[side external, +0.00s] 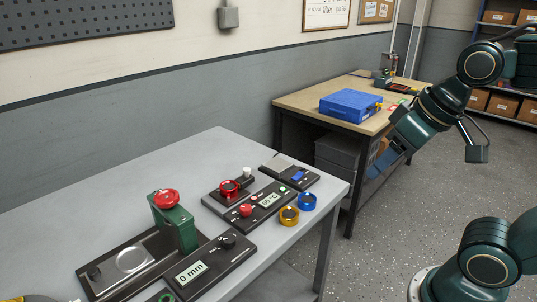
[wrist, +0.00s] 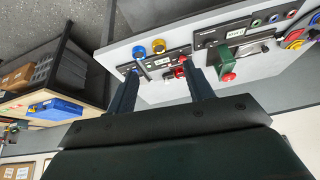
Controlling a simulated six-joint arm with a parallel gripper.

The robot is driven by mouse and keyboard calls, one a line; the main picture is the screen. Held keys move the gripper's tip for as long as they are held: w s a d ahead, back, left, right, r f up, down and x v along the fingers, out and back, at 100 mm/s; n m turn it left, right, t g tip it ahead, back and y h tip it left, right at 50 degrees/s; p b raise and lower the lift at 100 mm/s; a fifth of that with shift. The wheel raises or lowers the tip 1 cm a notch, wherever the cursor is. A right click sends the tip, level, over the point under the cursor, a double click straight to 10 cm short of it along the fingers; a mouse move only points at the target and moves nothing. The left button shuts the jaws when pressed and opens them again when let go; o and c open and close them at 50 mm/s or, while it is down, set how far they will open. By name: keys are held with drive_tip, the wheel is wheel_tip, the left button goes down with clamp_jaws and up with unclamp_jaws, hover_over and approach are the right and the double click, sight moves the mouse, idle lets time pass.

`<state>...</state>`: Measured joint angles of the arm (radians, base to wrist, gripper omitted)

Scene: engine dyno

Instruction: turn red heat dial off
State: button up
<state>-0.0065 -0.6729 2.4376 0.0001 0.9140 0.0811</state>
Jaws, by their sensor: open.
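The red dial (side external: 246,210) sits on a black control panel (side external: 236,222) with a lit display that seems to read 55 °C. In the wrist view a small red knob that looks like this dial (wrist: 183,59) shows beside the right finger, partly hidden. My gripper (wrist: 161,68) is open and empty, its two dark fingers spread apart. In the side view my gripper (side external: 381,165) hangs in the air to the right of the grey table, well away from the dial. Its fingertips are hard to make out there. The dial's pointer is too small to read.
A green press with a red knob (side external: 166,199) and a "0 mm" panel (side external: 208,262) stand left. A blue case (side external: 350,105) lies on the wooden bench.

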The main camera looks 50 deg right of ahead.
drive_tip(key=w+r+m+g, duration=0.1)
drive_tip(key=w+r+m, duration=0.15)
drive_tip(key=w, duration=0.55)
drive_tip(key=m+g, duration=0.4)
drive_tip(key=m, duration=0.7)
hover_over(246, 207)
wheel_tip(246, 207, down, 13)
wheel_tip(246, 207, down, 14)
drive_tip(key=shift+r, duration=0.1)
drive_tip(key=shift+c, duration=0.2)
drive_tip(key=c, duration=0.9)
